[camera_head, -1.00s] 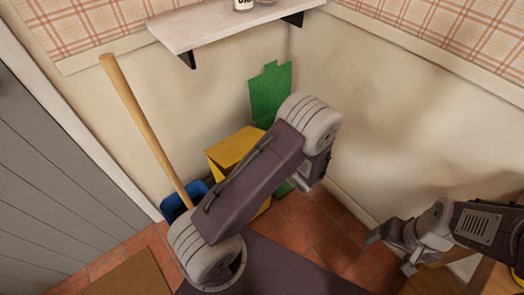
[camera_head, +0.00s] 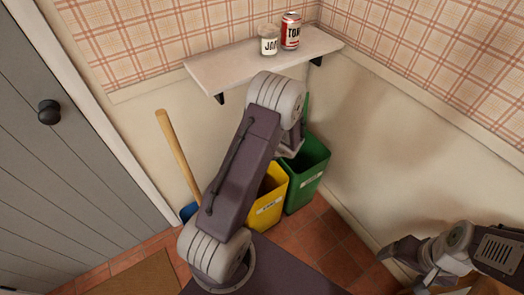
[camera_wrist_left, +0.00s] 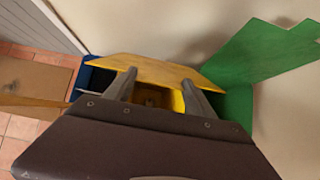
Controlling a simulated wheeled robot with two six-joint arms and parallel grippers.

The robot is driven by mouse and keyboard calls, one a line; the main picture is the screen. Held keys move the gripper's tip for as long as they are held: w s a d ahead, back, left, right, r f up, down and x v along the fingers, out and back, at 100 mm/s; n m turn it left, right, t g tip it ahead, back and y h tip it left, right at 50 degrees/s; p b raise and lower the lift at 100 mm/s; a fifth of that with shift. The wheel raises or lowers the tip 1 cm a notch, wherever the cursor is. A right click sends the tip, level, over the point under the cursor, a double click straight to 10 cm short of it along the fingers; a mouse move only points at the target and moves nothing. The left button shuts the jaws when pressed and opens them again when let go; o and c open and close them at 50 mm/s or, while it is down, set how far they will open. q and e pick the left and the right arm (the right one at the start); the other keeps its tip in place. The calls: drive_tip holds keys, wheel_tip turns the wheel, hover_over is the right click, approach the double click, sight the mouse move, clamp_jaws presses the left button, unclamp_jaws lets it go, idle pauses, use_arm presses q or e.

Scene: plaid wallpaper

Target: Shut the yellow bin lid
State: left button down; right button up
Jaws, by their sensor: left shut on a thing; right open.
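The yellow bin (camera_head: 269,205) stands on the floor below the shelf, partly behind my left arm. Its top looks open in the head view, where the lid is hidden. In the left wrist view the yellow lid (camera_wrist_left: 155,70) is raised and tilted across my left gripper (camera_wrist_left: 158,84). That gripper's fingers are on the lid, with the bin's yellow inside showing between them. The exact contact is hard to see. My right gripper (camera_head: 405,268) is open and empty at the lower right, well away from the bins.
An open green bin (camera_head: 305,185) stands to the right; its raised lid (camera_wrist_left: 265,55) is close to the yellow one. A blue bin (camera_head: 188,212) and a wooden handle (camera_head: 178,155) are on the left. A shelf (camera_head: 225,72) with a jar and can hangs above.

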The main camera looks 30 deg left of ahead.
use_arm(q)
drive_tip(key=shift+a+r, duration=0.1)
drive_tip(key=shift+c, duration=1.6)
unclamp_jaws()
drive_tip(key=p+v, duration=0.2)
drive_tip(key=v, duration=0.7)
